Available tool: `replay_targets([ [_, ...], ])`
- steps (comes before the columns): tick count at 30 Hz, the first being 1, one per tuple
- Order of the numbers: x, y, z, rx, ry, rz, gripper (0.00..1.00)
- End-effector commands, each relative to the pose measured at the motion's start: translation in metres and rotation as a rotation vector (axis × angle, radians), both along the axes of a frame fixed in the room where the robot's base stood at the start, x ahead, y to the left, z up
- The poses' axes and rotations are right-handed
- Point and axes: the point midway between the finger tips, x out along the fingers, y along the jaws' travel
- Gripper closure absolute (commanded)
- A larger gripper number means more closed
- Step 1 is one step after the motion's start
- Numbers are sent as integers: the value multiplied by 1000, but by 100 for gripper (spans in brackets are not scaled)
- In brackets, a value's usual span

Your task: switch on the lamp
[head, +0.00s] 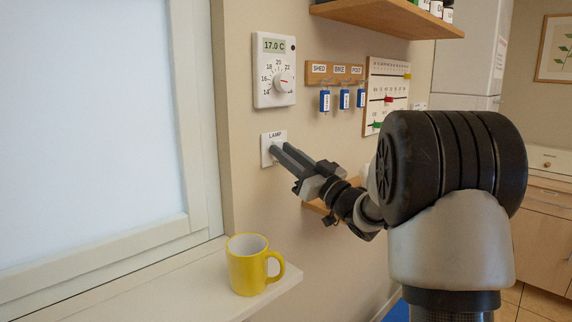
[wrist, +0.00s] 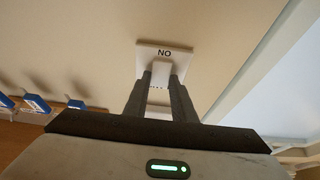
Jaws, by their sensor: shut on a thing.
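The white lamp switch plate (head: 268,158) is on the beige wall below the thermostat, with the label LAMP at its top. In the wrist view, the plate (wrist: 150,54) carries letters that read NO in that picture, which fits an upside-down ON. A small white switch lever (wrist: 162,72) stands out from the plate just beside those letters. My gripper (head: 279,152) reaches the plate from the right. Its two dark fingers (wrist: 162,82) are shut on the lever, one on each side. The fingers hide much of the lever and plate. No lamp is in view.
A thermostat (head: 275,70) hangs just above the switch. A key rack (head: 334,73) with blue-tagged keys and a calendar board (head: 387,95) are to its right. A yellow mug (head: 248,267) stands on the window sill (head: 205,275) below. A wooden shelf (head: 388,16) juts out above.

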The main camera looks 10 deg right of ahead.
Motion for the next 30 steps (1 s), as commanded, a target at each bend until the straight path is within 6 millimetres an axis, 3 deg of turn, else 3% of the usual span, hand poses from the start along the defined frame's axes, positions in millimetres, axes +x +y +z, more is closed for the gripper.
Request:
replay_targets([
  [7,0,0,0,-1,2,0,99],
  [8,0,0,0,-1,2,0,73],
  [11,0,0,0,-1,2,0,58],
  [23,-5,-4,-3,-2,2,-2,58],
  [30,-41,-30,-19,0,5,-6,58],
])
